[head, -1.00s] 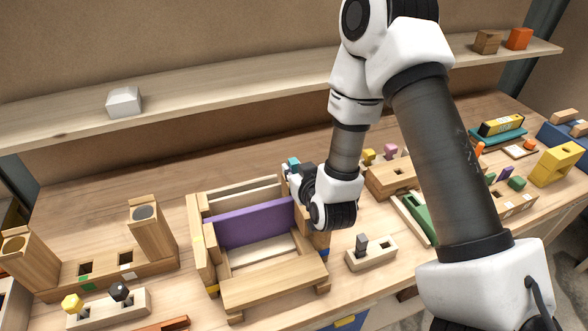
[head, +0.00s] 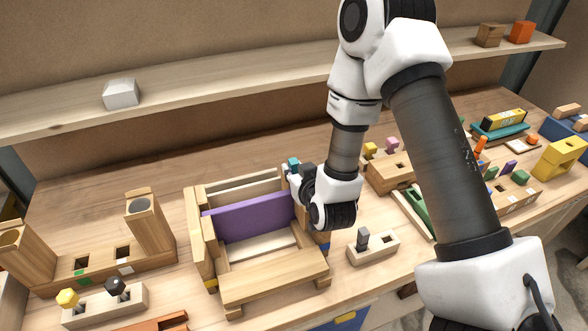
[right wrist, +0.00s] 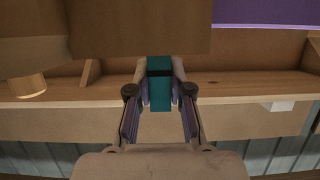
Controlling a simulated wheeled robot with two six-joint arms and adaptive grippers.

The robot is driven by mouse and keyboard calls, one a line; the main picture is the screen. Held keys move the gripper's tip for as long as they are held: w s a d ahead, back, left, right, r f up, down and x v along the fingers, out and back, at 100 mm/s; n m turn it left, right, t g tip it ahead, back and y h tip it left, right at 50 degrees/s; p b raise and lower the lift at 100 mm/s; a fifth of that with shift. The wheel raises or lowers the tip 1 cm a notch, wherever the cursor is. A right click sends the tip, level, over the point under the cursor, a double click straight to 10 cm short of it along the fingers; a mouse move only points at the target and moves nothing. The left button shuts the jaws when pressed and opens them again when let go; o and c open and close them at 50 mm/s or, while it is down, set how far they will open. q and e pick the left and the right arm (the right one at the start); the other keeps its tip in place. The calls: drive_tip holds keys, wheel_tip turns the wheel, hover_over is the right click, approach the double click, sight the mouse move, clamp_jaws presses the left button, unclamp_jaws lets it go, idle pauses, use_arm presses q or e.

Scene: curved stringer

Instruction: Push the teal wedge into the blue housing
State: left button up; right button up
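The teal wedge (right wrist: 159,92) is between the two fingers of my right gripper (right wrist: 159,98) in the right wrist view, with a dark band across it. The finger pads appear to press its sides. In the head view, a small teal end (head: 293,163) shows at that gripper (head: 291,174), at the back right corner of a wooden frame (head: 270,284) with a purple board (head: 250,218). My left gripper is out of view.
A small block with a grey peg (head: 372,247) stands right of the frame. A wooden stand with two posts (head: 100,266) is at left. Several fixtures, including a yellow block (head: 560,158), fill the right.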

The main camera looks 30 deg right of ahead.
drive_tip(key=o, duration=0.4)
drive_tip(key=shift+c, duration=0.2)
wheel_tip(320, 180, up, 10)
drive_tip(key=shift+s+r, duration=0.1)
idle(0.3)
